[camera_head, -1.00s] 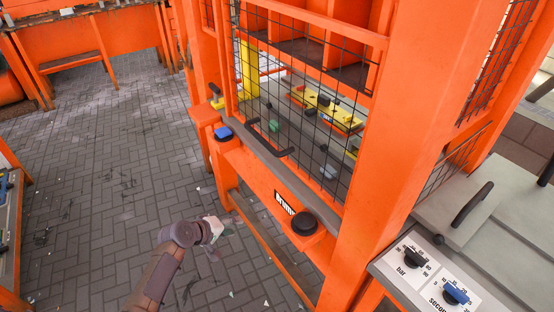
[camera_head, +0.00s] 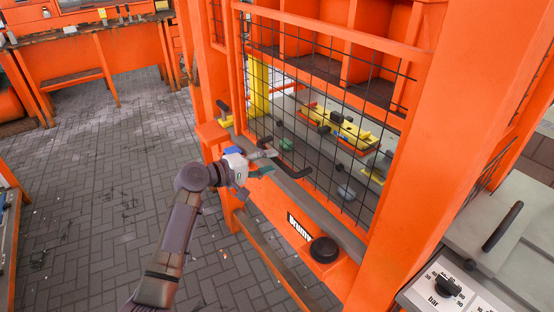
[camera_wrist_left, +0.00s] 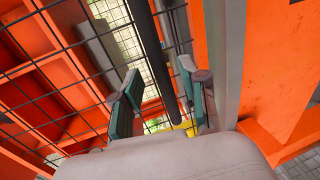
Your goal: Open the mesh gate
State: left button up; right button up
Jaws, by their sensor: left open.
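The mesh gate (camera_head: 330,110) is a black wire grid in an orange frame, with a grey bar (camera_head: 326,208) along its bottom. It looks closed across the front of the orange machine. A black handle (camera_head: 285,160) sticks out near the lower bar. My left gripper (camera_head: 268,163) is open close to the handle's left end. In the left wrist view the fingers (camera_wrist_left: 155,97) stand apart, with the black handle bar (camera_wrist_left: 162,50) showing between and beyond them. I cannot tell whether they touch it. My right gripper is not in view.
A black round knob (camera_head: 324,250) sits on the orange beam below the gate. A control panel (camera_head: 440,290) with dials is at the lower right. Yellow parts (camera_head: 342,125) lie behind the mesh.

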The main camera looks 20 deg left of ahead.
aim_at(277, 160)
pick_arm(q)
jog(key=shift+x, duration=1.7)
grip_shut()
